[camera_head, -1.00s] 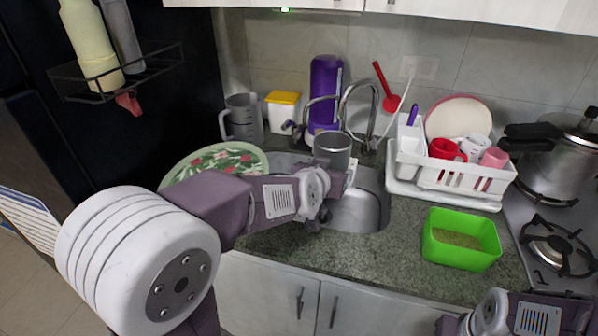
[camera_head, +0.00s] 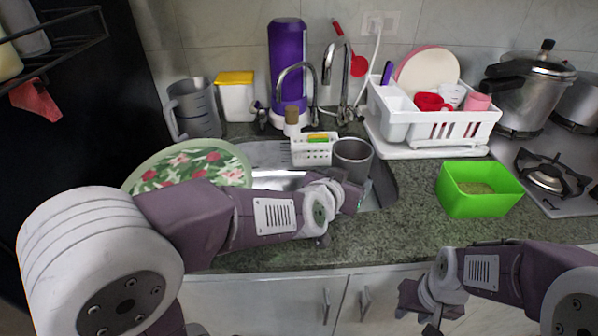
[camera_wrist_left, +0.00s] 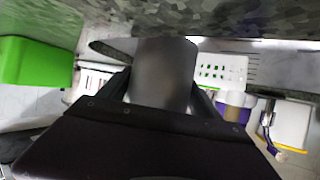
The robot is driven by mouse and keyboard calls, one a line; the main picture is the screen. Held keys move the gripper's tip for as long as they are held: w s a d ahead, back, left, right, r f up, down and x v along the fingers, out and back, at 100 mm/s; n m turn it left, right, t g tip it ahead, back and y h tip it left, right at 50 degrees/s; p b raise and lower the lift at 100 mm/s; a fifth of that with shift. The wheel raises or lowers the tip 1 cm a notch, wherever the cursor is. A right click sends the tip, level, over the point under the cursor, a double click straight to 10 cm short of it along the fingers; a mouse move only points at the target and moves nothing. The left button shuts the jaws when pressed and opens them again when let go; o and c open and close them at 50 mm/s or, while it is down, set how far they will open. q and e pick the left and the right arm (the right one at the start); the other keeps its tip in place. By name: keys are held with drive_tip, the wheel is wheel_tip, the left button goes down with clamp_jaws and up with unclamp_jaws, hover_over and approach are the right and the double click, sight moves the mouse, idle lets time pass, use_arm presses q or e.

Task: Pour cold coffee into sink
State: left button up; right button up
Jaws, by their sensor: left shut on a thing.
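A grey cup (camera_head: 352,158) is held over the right part of the sink (camera_head: 384,190), near the faucet (camera_head: 341,82). It looks about upright, its open top facing up; I cannot make out coffee inside. My left gripper (camera_wrist_left: 165,92) is shut on the cup, which stands between the fingers in the left wrist view (camera_wrist_left: 163,70). In the head view my left arm mostly hides this gripper and part of the basin. My right gripper (camera_head: 422,308) is low at the front of the counter, away from the cup; its finger opening is unclear.
A white caddy (camera_head: 312,152) stands just left of the cup. A patterned plate (camera_head: 190,168) is at left, a dish rack (camera_head: 440,125) at back right. A green box (camera_head: 478,190) sits right of the sink. A purple bottle (camera_head: 288,70) stands behind.

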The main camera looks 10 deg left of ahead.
use_arm(q)
drive_tip(key=shift+s+d+f, duration=0.1)
drive_tip(key=shift+d+f, duration=0.05)
drive_tip(key=shift+d, duration=0.05)
drive_tip(key=shift+a, duration=0.1)
drive_tip(key=shift+f+b, duration=0.25)
drive_tip(key=shift+b, duration=0.55)
drive_tip(key=n+b, duration=0.1)
drive_tip(key=b, duration=0.2)
drive_tip(key=h+b, duration=0.1)
drive_tip(key=b, duration=0.2)
drive_tip(key=shift+a+f+n+g+h, duration=0.3)
drive_tip(key=shift+f+n+g, duration=0.1)
drive_tip(key=b, duration=0.1)
drive_tip(key=n+h+b, duration=0.1)
drive_tip(key=b, duration=0.1)
drive_tip(key=shift+w+a+f, duration=0.1)
drive_tip(key=shift+w+a, duration=0.1)
drive_tip(key=shift+w, duration=0.05)
drive_tip(key=shift+w+a+f+n+g+h+b, duration=0.1)
drive_tip(key=shift+a+n+g+h+b, duration=0.15)
drive_tip(key=shift+n+g+h+b, duration=0.2)
drive_tip(key=shift+a+n, duration=0.1)
drive_tip(key=shift+n, duration=0.15)
